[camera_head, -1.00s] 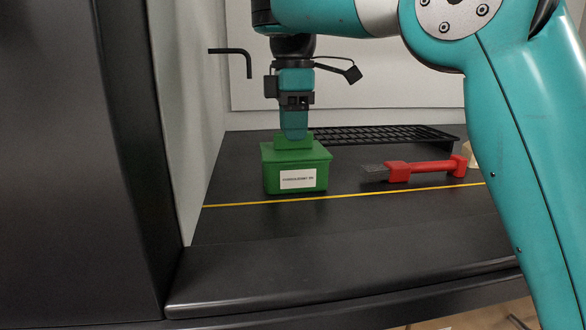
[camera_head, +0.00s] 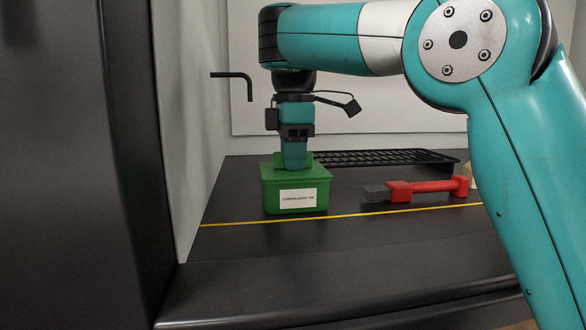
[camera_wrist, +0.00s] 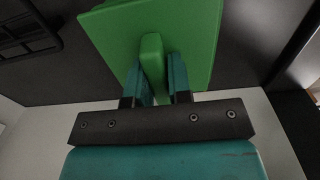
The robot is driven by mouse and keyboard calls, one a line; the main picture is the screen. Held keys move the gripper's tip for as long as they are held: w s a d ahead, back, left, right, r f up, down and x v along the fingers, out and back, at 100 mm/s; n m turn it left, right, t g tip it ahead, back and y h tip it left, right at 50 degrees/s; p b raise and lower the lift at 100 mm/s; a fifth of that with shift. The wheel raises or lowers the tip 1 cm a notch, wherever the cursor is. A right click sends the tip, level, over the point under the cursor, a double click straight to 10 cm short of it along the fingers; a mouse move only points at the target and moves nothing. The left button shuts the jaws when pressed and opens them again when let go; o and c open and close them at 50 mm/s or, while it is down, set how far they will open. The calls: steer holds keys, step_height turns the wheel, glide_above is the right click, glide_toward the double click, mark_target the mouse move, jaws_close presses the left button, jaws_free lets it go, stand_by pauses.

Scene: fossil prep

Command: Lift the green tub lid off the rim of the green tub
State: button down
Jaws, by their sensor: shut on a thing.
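The green tub (camera_head: 274,202) stands on the black bench with a white label on its front. The green tub lid (camera_head: 318,172) sits on top of the tub, and I see no clear gap between them in the head view. My gripper (camera_head: 295,168) points straight down over the lid and is shut on its raised handle. In the wrist view the two teal fingers of my gripper (camera_wrist: 156,68) close on either side of the lid's bar handle. The flat lid (camera_wrist: 201,35) fills the upper middle there and hides the tub.
A red-handled brush (camera_head: 432,187) lies to the right of the tub. A black rack (camera_head: 385,158) lies behind it. A yellow line (camera_head: 350,215) crosses the bench in front.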

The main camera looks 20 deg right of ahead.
steer(key=shift+f, duration=0.45)
steer(key=shift+r+p, duration=0.6)
steer(key=shift+r, duration=0.15)
steer(key=shift+r+p, duration=1.85)
steer(key=shift+r, duration=0.1)
step_height(320, 180, up, 5)
steer(key=p, duration=0.5)
